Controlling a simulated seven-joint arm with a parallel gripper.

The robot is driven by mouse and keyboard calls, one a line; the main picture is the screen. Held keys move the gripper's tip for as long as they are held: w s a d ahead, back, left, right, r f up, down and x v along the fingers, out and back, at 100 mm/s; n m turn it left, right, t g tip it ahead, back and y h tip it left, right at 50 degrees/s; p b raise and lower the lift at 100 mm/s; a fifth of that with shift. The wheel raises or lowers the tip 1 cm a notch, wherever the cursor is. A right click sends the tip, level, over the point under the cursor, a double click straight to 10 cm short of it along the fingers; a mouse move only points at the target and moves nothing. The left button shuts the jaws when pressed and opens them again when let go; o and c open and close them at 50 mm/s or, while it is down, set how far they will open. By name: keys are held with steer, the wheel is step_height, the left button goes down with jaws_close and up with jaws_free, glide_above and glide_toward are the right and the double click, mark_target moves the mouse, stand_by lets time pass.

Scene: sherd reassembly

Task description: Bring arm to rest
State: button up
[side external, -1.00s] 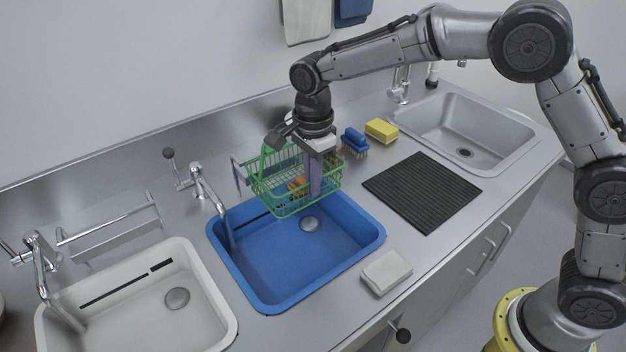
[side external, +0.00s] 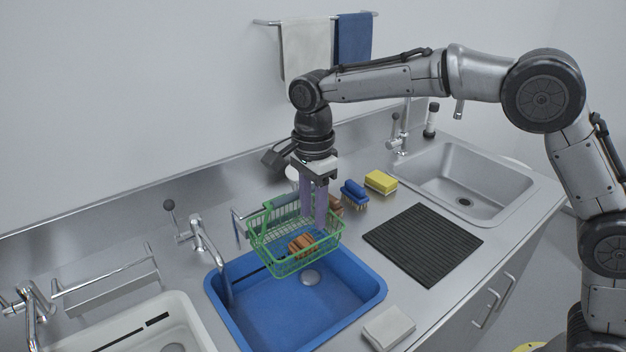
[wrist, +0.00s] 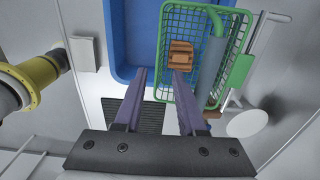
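My gripper (side external: 313,212) is open and empty. Its two purple fingers point down and stand apart, with nothing between them in the wrist view (wrist: 160,82). In the side view it overlaps the right part of a green wire basket (side external: 268,262). In the wrist view the basket (wrist: 238,40) lies to the right of the fingers, with the right finger overlapping its edge. An orange-brown sherd piece (side external: 302,245) lies in the basket; it shows clearly in the wrist view (wrist: 181,55). A darker brown object (side external: 335,204) is partly hidden behind the fingers.
The basket stands over the back of a blue sink (side external: 250,318). A blue brush (side external: 354,192), a yellow sponge (side external: 381,182), a black ribbed mat (side external: 424,245) and a pale block (side external: 389,327) lie on the counter. Taps (side external: 198,235) rise behind the sinks. Space above the counter is open.

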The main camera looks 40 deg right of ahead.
step_height(320, 180, up, 12)
steer(key=d+t, duration=0.1)
steer(key=d, duration=0.2)
steer(key=s+d+r+t, duration=0.1)
steer(key=s+d+r, duration=0.15)
steer(key=s, duration=0.25)
steer(key=s+d+r+n, duration=0.1)
steer(key=s+d, duration=0.2)
steer(key=s, duration=0.2)
steer(key=s+d+r+t, duration=0.1)
steer(key=s+d+r, duration=0.1)
steer(key=s+d, duration=0.15)
steer(key=s+d+f+n+t, duration=0.2)
steer(key=s+d+f+n, duration=0.2)
steer(key=s+f+n, duration=0.9)
steer(key=shift+s+f+n+t, duration=0.15)
steer(key=shift+s+n+t, duration=0.15)
steer(key=shift+s+n, duration=1.3)
steer(key=shift+w+n, duration=0.4)
steer(key=shift+w, duration=0.05)
